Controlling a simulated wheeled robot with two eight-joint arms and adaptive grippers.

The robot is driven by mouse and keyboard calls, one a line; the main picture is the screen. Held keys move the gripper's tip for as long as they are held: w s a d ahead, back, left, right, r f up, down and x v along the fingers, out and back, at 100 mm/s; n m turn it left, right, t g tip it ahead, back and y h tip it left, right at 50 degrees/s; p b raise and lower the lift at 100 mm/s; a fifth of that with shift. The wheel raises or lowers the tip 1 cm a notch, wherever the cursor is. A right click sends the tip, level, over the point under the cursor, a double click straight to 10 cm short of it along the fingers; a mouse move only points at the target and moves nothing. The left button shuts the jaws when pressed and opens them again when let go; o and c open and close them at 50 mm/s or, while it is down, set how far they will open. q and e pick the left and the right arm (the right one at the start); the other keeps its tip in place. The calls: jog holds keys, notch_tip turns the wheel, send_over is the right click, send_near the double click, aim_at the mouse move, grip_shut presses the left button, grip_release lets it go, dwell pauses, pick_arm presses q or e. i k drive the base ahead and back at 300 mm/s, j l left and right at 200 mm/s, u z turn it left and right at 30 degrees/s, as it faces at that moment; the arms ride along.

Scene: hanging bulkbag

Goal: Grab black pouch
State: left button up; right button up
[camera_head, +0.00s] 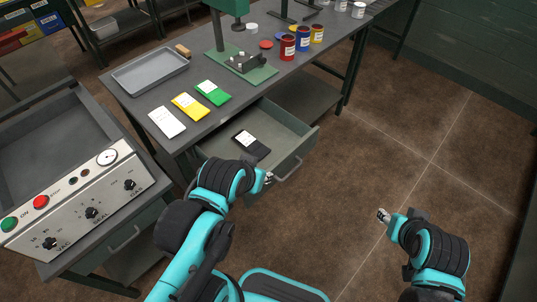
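The black pouch (251,145), with a white label on it, lies flat inside an open drawer (287,130) under the workbench. My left gripper (268,178) is at the drawer's front edge, close to its handle and nearer to me than the pouch. It does not touch the pouch. Whether its fingers are open or shut, or on the handle, is too small to tell. My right gripper (383,215) is over the bare floor to the right, away from the drawer. Its fingers are too small to read.
On the workbench (150,98) lie a white pouch (167,121), a yellow pouch (189,106), a green pouch (212,92) and a grey tray (150,71). Red, blue and yellow cans (303,38) stand farther back. A control panel (82,200) is at left. The floor at right is clear.

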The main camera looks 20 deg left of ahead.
aim_at(254, 147)
jog(key=i+u, duration=0.1)
jog(key=u, duration=0.35)
jog(key=l+u, duration=0.1)
jog(key=u, duration=0.4)
jog(key=i+l+u, duration=0.1)
jog(key=u, duration=0.35)
jog(key=i+l+u, duration=0.2)
jog(key=l, duration=0.15)
jog(key=i+l+u, duration=0.2)
jog(key=l, duration=0.2)
jog(key=l+u, duration=0.45)
jog(key=l, duration=0.65)
jog(key=i+l, duration=0.15)
jog(key=l, duration=0.15)
